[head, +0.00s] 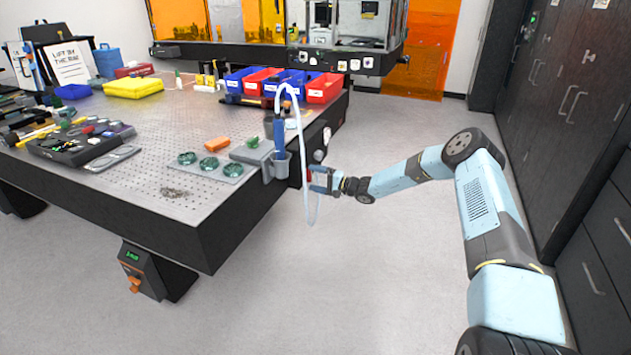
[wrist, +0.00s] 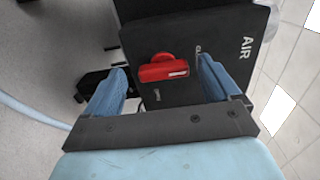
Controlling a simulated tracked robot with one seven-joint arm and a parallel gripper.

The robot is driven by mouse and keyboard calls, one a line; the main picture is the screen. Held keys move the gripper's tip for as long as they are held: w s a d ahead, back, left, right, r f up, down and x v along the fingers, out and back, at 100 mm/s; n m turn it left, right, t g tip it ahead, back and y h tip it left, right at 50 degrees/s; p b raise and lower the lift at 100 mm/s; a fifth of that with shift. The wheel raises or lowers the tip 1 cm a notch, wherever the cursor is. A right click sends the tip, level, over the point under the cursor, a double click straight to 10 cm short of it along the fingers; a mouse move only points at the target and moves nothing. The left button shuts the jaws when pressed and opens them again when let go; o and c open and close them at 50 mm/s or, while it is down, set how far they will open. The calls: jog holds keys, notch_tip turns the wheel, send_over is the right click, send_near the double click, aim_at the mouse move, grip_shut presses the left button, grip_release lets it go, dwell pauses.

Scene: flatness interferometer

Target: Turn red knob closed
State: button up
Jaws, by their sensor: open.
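The red knob (wrist: 164,68) shows in the wrist view, a bar-shaped handle with a pale mark near its right end. It is mounted on a dark panel (wrist: 185,30) lettered "AIR". My gripper (wrist: 163,82) has its two blue fingers apart, one on each side of the knob, with visible gaps and no clear contact. In the head view my gripper (head: 322,181) is at the right side of the optical table, and a small part of the red knob (head: 309,175) shows by its fingers. Smaller lettering beside the knob is partly hidden by the right finger.
A pale hose (head: 300,120) arches up from a grey holder (head: 277,166) on the table edge and hangs down close to my gripper. The perforated table (head: 200,205) carries optics and bins. Dark cabinets (head: 570,90) stand at right; the floor between is clear.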

jog(key=v, duration=1.3)
jog(key=s+d+r+n+g+h, duration=0.1)
jog(key=s+r+n+g+h, duration=0.3)
jog(key=s+r, duration=0.9)
jog(key=s+d+r+n+g+h, duration=0.15)
jog(key=s+r+h, duration=0.45)
jog(key=s+r, duration=0.65)
jog(key=s+d+r+t+h, duration=0.1)
jog(key=s+d+r, duration=0.3)
jog(key=s, duration=0.5)
jog(key=s+d+r+m+t+h, duration=0.1)
jog(key=s+d+r, duration=0.4)
jog(key=s, duration=0.5)
jog(key=s+d+r+t+h, duration=0.3)
jog(key=s+d+r+h, duration=0.1)
jog(key=s, duration=0.5)
jog(key=shift+s+d+r+m+h, duration=0.2)
jog(key=shift+s+r+m+h, duration=0.25)
jog(key=shift+r, duration=0.85)
